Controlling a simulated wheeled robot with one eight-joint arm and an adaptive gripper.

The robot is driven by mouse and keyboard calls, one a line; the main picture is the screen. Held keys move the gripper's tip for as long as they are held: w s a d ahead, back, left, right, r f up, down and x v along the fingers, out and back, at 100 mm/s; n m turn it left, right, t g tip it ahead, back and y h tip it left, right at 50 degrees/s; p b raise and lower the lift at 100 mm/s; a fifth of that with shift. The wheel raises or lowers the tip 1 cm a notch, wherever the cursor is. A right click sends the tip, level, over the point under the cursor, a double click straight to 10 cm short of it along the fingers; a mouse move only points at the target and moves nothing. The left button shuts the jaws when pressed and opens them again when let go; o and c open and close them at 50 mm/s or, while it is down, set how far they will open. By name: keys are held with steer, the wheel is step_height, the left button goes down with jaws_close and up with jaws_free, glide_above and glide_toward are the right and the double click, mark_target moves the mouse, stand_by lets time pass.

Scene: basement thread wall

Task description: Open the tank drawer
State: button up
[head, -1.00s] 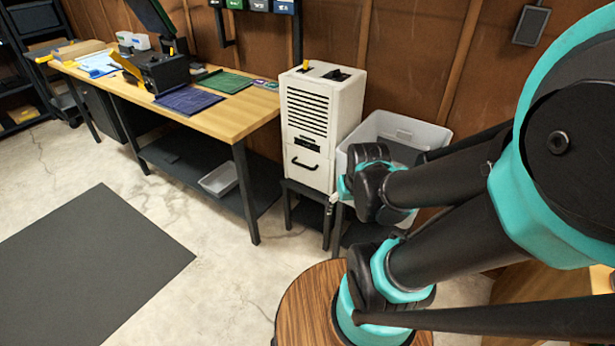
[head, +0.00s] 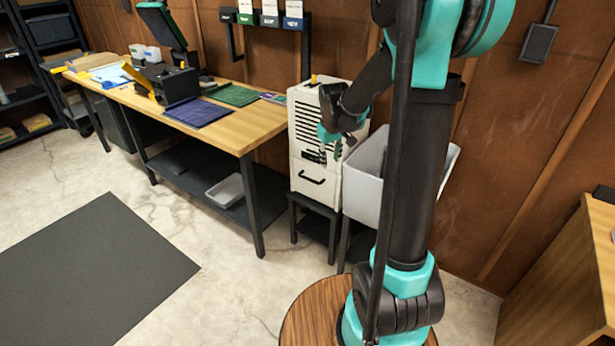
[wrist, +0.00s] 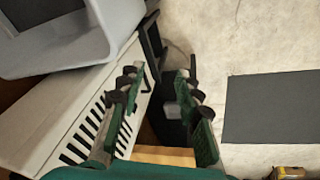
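The white slatted unit (head: 304,120) stands on a dark stand against the wall. Its lower front is the tank drawer (head: 322,193), with a black bar handle (head: 311,180); the drawer looks shut. My gripper (head: 333,155) is in front of the unit's right side, above the handle, and hides some of the slats. In the wrist view my gripper (wrist: 158,78) is open, its green fingers apart with nothing held between them. The unit (wrist: 60,115) lies along the left there, behind the left finger.
A grey bin (head: 368,180) stands just right of the unit; it is at upper left in the wrist view (wrist: 60,40). A workbench (head: 245,125) is to the left. A dark mat (head: 90,270) lies on the floor, with clear floor before the unit.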

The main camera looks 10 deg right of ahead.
steer(key=w+a+f+n, duration=0.1)
steer(key=w+a+f, duration=0.1)
steer(key=w, duration=0.5)
steer(key=w+a+f+n, duration=0.1)
steer(key=w+n, duration=0.1)
steer(key=w, duration=0.4)
steer(key=n+g, duration=0.1)
steer(key=n, duration=0.1)
glide_toward(308, 178)
steer(key=shift+h, duration=0.4)
steer(key=x, duration=0.8)
steer(key=shift+w+a+f, duration=0.1)
steer(key=shift+w+a, duration=0.05)
steer(key=shift+a, duration=0.2)
jaws_close()
